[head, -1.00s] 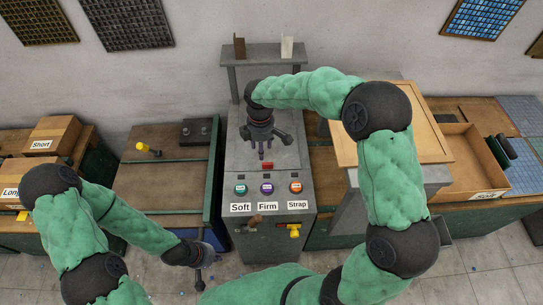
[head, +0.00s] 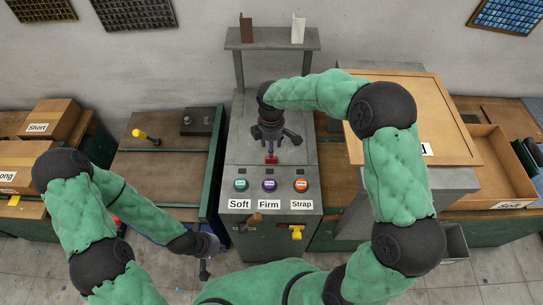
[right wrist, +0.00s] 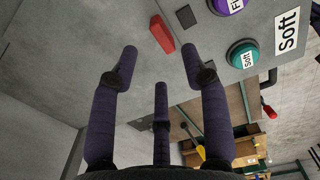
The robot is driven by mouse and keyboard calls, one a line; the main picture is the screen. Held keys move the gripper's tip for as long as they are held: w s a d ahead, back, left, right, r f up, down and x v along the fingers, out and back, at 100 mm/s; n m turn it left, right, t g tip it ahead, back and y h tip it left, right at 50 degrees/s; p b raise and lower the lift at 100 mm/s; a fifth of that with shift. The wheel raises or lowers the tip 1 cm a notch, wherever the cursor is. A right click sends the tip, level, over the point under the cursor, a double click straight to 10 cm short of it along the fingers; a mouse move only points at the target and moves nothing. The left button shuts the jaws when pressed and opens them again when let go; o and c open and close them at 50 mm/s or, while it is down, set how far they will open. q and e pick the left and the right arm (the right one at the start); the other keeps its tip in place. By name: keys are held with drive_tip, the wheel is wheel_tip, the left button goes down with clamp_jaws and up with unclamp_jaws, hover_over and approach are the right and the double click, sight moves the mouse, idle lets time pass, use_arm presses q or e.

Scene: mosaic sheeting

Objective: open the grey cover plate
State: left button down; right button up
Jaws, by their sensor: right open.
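The grey cover plate (head: 246,146) lies flat on top of the grey machine, behind the row of buttons. A red tab (head: 271,160) sits near its front edge; in the right wrist view the red tab (right wrist: 162,34) lies just beyond the fingertips. My right gripper (head: 272,148) is over the plate, close behind the tab, with its fingers spread and nothing between them. It also shows open in the right wrist view (right wrist: 160,62). My left gripper (head: 207,265) hangs low left of the machine, away from the plate; its fingers are too small to judge.
Buttons labelled Soft (head: 241,185), Firm (head: 269,185) and Strap (head: 301,185) lie just in front of the plate. A grey shelf (head: 272,39) stands behind it. A wooden board (head: 455,110) is close on the right, beside my right arm. A bench (head: 160,170) stands left.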

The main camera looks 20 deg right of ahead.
wheel_tip(320, 180, down, 7)
drive_tip(key=shift+r+b, duration=0.2)
drive_tip(key=shift+b, duration=0.15)
clamp_jaws()
